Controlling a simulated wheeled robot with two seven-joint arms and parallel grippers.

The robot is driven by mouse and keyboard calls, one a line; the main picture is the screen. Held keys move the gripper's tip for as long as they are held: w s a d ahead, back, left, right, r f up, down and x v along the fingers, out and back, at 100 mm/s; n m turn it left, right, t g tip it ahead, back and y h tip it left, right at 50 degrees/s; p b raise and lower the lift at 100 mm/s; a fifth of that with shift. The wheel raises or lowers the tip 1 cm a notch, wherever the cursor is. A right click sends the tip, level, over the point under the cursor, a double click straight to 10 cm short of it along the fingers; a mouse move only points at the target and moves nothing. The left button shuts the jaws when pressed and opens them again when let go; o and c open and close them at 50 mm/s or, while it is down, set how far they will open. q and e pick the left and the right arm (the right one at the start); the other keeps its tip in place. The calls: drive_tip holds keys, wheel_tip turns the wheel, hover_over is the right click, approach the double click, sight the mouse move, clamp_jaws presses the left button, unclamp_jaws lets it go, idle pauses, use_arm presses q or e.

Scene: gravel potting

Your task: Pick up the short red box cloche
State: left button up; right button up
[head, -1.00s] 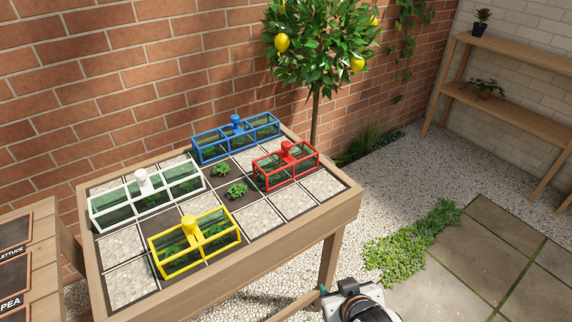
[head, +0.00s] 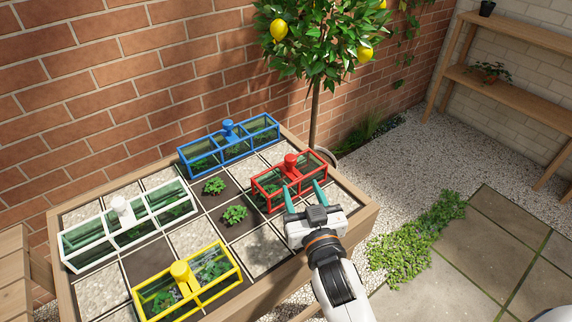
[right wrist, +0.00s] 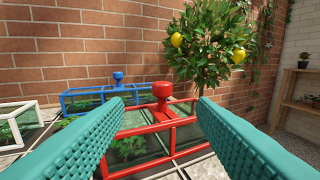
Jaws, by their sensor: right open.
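The short red box cloche (head: 268,193) stands on the right part of the planter bed, with a round red knob (head: 291,161) on top and a green plant under its glass. My right gripper (head: 304,192) is at its near side with open teal fingers pointing toward it. In the right wrist view the red cloche (right wrist: 172,129) shows between the two fingers (right wrist: 160,112), its knob (right wrist: 162,92) roughly centred and beyond the fingertips. Nothing is between the fingertips. My left gripper is not in view.
A blue cloche (head: 229,148) stands behind the red one. A white cloche (head: 128,230) is at the left and a yellow cloche (head: 186,289) at the front. Small uncovered plants (head: 234,215) sit mid-bed. A lemon tree (head: 315,45) rises behind the bed's right corner.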

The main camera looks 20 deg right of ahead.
sight(292, 163)
drive_tip(key=w, duration=0.5)
drive_tip(key=shift+d+r, duration=0.1)
drive_tip(key=shift+d, duration=0.05)
drive_tip(key=shift+w+d+p, duration=0.15)
drive_tip(key=shift+w+p, duration=0.1)
drive_tip(key=shift+w, duration=1.3)
drive_tip(key=shift+w+d+p, duration=0.1)
drive_tip(key=shift+w+p, duration=0.1)
drive_tip(key=shift+w, duration=1.3)
drive_tip(key=shift+c, duration=0.5)
clamp_jaws()
